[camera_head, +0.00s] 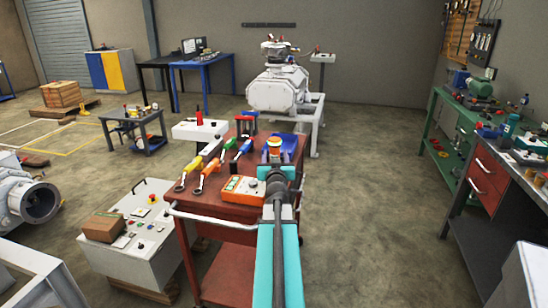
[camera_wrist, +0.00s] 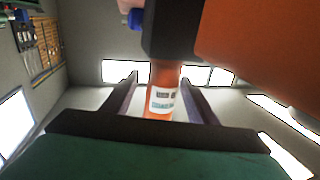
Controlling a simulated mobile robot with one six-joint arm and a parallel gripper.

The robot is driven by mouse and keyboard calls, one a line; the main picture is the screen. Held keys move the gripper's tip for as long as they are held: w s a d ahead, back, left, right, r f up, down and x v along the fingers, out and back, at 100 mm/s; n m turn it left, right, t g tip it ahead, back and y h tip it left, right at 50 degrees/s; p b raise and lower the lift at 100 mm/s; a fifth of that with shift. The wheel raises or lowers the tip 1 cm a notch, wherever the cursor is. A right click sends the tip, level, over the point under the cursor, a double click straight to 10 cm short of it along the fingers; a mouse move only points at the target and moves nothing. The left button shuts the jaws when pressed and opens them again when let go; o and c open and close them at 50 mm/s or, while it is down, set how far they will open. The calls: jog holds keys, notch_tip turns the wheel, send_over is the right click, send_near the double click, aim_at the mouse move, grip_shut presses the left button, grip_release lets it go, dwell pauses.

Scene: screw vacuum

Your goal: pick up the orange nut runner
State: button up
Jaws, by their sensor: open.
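The orange nut runner (camera_wrist: 163,92) shows in the wrist view as an upright orange cylinder with a white label, under a black block. My gripper (camera_wrist: 160,88) is open, with one dark finger on each side of the cylinder. I cannot tell whether either finger touches it. In the head view an orange-topped piece, seemingly the nut runner (camera_head: 274,145), stands at the far end of my teal arm over the red cart (camera_head: 185,214). My gripper (camera_head: 276,166) there is partly hidden by my own arm.
An orange-and-white control box (camera_head: 243,189) lies just left of my arm. A large orange surface (camera_wrist: 260,45) fills the wrist view's upper right.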

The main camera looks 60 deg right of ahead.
jog(key=shift+x, duration=1.35)
jog(key=shift+c, duration=0.5)
